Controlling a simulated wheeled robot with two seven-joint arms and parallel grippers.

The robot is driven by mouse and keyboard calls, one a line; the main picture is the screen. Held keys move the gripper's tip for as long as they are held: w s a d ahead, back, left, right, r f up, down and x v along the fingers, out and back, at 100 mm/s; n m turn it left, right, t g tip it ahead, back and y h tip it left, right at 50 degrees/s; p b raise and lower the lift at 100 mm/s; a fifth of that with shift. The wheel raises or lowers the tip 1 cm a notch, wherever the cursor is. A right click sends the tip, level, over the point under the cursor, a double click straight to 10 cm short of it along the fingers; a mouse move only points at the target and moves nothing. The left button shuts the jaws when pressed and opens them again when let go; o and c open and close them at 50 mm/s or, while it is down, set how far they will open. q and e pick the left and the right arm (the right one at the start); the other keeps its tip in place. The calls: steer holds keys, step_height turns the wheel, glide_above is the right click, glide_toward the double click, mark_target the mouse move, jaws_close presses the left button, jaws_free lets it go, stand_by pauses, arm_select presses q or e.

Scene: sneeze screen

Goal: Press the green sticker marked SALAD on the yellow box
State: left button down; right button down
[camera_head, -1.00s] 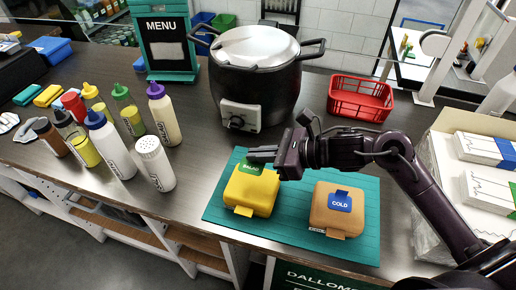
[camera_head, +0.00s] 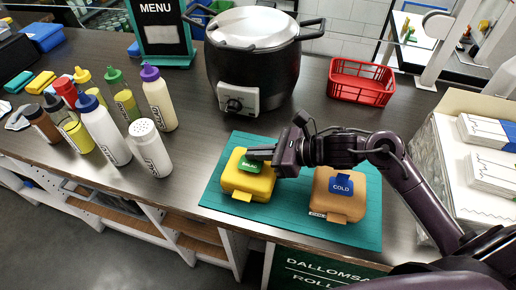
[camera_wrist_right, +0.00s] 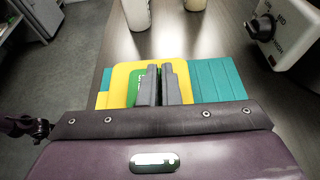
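The yellow box (camera_head: 246,184) lies shut on a teal mat (camera_head: 222,203). Its green SALAD sticker (camera_head: 249,167) is on the lid. My right gripper (camera_head: 249,152) reaches in from the right, its fingers over the far part of the lid at the sticker. In the right wrist view the fingers (camera_wrist_right: 161,84) are together with nothing between them. They cover part of the green sticker (camera_wrist_right: 134,89) on the yellow box (camera_wrist_right: 121,78). I cannot tell whether the tips touch it. My left gripper's fingers show in neither view.
An orange-tan box (camera_head: 336,206) with a blue COLD sticker (camera_head: 341,185) lies right of the yellow box. A black pot (camera_head: 252,75) stands behind the mat. Several bottles (camera_head: 103,135) stand left, a red basket (camera_head: 361,82) behind right.

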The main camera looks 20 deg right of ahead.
steer(key=shift+f+b, duration=0.65)
steer(key=shift+b, duration=0.2)
stand_by(0.6)
steer(key=c, duration=1.6)
jaws_free()
steer(key=shift+o, duration=0.2)
steer(key=v, duration=0.7)
steer(key=shift+s+d+r, duration=0.15)
steer(key=shift+s+d, duration=0.05)
steer(key=shift+d, duration=0.1)
